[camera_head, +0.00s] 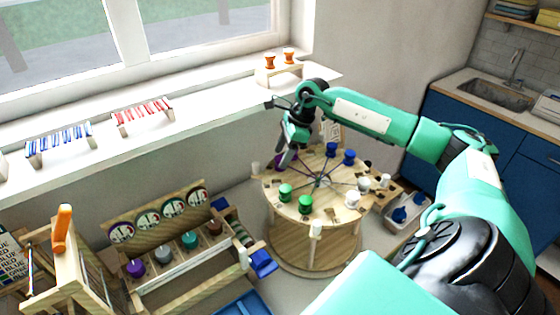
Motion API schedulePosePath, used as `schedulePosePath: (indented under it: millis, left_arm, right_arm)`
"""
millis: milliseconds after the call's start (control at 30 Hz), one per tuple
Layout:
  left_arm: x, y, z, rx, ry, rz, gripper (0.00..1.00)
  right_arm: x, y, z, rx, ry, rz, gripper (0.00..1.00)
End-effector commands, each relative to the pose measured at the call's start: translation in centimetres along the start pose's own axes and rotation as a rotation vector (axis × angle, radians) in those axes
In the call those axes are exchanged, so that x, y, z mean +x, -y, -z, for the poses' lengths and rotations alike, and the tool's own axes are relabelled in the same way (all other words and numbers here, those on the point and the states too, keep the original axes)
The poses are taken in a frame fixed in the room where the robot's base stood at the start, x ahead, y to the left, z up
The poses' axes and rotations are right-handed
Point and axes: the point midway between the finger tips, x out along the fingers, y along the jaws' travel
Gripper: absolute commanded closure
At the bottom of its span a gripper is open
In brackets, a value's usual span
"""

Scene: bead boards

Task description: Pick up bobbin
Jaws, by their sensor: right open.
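Several bobbins stand around the round wooden table (318,233). They include green bobbins (305,204) at the front, blue bobbins (349,157) at the back and white bobbins (352,200) on the right. My right gripper (285,163) is open and points down over the table's back left edge. A purple bobbin (279,158) shows partly beside its fingers. I cannot tell whether the fingers touch it. My left gripper is out of view.
Two orange bobbins (288,55) stand on a small wooden block on the windowsill. Racks with blue (60,144) and red (143,115) pieces stand along the sill. A wooden rack with dials (160,215) and coloured spools is left of the table. A tray (408,212) with blue items is at right.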

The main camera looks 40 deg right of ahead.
Motion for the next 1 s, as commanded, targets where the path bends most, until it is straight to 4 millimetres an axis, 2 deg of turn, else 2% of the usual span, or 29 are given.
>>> schedulePosePath:
  millis: [33, 200, 467, 700, 1000]
  left_arm:
    - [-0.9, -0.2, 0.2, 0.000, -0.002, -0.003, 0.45]
    - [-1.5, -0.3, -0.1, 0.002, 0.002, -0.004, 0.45]
    - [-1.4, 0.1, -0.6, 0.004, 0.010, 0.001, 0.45]
    - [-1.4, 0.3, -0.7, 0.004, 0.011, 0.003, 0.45]
    - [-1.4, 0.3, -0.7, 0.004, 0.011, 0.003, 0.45]
  right_arm:
    - [0.3, -0.2, -0.1, 0.001, -0.001, -0.005, 0.44]
    - [2.3, -0.1, -0.1, 0.000, 0.001, -0.002, 0.44]
    - [2.7, -0.1, 0.0, 0.000, 0.000, 0.000, 0.44]
    - [2.7, -0.1, 0.0, 0.000, 0.000, 0.000, 0.91]
    - [2.6, -0.1, 0.0, 0.000, 0.000, 0.000, 0.93]
